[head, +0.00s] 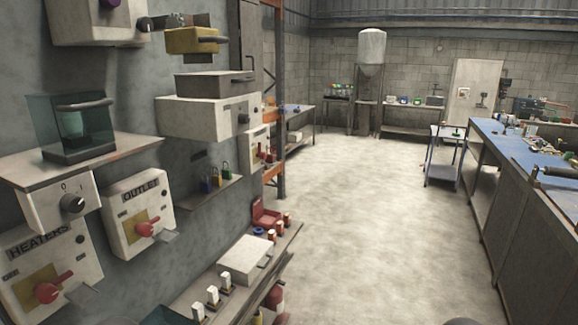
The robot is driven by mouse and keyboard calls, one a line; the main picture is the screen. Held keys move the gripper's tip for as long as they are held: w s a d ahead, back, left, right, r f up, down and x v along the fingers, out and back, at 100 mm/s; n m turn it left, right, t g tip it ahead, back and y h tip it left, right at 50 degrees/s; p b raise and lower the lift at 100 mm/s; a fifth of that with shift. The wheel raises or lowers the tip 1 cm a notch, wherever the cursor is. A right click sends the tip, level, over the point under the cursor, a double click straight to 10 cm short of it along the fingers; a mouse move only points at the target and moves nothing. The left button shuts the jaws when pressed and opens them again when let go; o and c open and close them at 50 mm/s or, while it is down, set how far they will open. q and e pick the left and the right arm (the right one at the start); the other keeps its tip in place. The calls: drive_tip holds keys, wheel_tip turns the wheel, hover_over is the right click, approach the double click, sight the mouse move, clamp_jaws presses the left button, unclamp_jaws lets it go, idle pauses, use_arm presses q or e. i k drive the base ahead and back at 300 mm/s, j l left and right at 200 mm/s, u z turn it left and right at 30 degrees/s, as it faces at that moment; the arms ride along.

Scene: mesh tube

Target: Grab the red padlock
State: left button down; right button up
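Several small padlocks stand on a narrow wall shelf (222,184) left of centre. One is blue (205,186) and one is yellow-green (227,170); the colour of the one between them is too dark to tell. I cannot clearly make out a red padlock among them. Small red-orange items (279,227) stand on the lower shelf beside a red box (268,213), but they are too small to identify. Neither of my grippers can be made out in the head view.
Wall boxes with red handles, labelled OUTLET (140,213) and HEATERS (45,265), stick out at left. A lower shelf holds a pale box (245,258) and white-topped switches. A blue-topped workbench (520,150) runs along the right. The concrete floor (350,210) between is clear.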

sight(270, 159)
drive_tip(key=i+l+u, duration=0.2)
drive_tip(key=u, duration=0.25)
drive_tip(key=i+l+u, duration=0.3)
drive_tip(key=u, duration=0.15)
drive_tip(key=i+l+u, duration=0.15)
drive_tip(key=l+u, duration=0.3)
drive_tip(key=i+l+u, duration=0.1)
drive_tip(key=l+u, duration=0.35)
drive_tip(key=i+j, duration=0.05)
drive_tip(key=j, duration=0.05)
